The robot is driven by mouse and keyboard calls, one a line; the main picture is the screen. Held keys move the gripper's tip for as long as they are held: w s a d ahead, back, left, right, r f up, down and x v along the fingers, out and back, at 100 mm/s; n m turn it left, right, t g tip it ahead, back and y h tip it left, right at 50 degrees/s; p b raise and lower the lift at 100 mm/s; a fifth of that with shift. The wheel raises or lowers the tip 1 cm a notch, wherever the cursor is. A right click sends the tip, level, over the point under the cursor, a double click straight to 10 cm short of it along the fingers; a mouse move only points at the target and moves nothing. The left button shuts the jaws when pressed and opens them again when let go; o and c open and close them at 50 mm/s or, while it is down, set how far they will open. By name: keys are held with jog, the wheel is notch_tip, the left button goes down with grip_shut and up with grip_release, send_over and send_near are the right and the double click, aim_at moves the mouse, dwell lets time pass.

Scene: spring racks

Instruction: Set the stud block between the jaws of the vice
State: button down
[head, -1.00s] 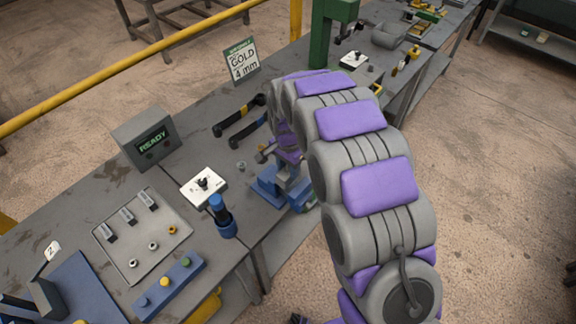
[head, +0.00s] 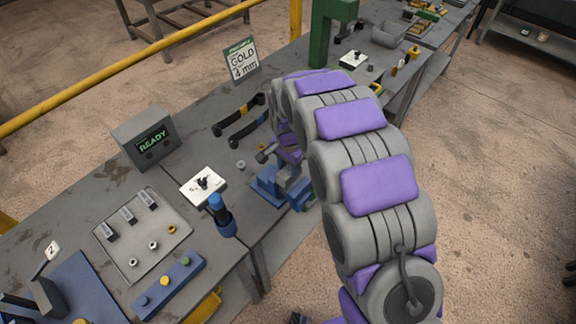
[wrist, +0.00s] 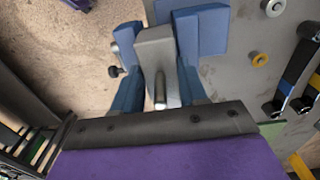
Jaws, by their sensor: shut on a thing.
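The stud block (wrist: 155,48) is grey, with a round metal stud (wrist: 160,92) pointing toward my wrist in the wrist view. My gripper (wrist: 162,74) is shut on it, with a blue-grey finger along each side. The blue vice (head: 268,189) stands at the bench's front edge in the head view, under the end of my arm. In the wrist view the block lies between the vice's blue parts, close to the right jaw (wrist: 201,31). I cannot tell whether the block touches the jaws or bears on the vice floor. My arm hides the block in the head view.
A READY box (head: 146,137) and a grey tray (head: 113,232) are further left. Open floor lies right of the bench.

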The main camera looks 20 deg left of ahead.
jog(key=shift+f, duration=1.85)
dwell(0.6)
jog(key=shift+c, duration=0.3)
grip_release()
dwell(0.4)
jog(key=shift+r, duration=0.1)
jog(key=shift+r+p, duration=0.9)
jog(key=shift+r, duration=2.5)
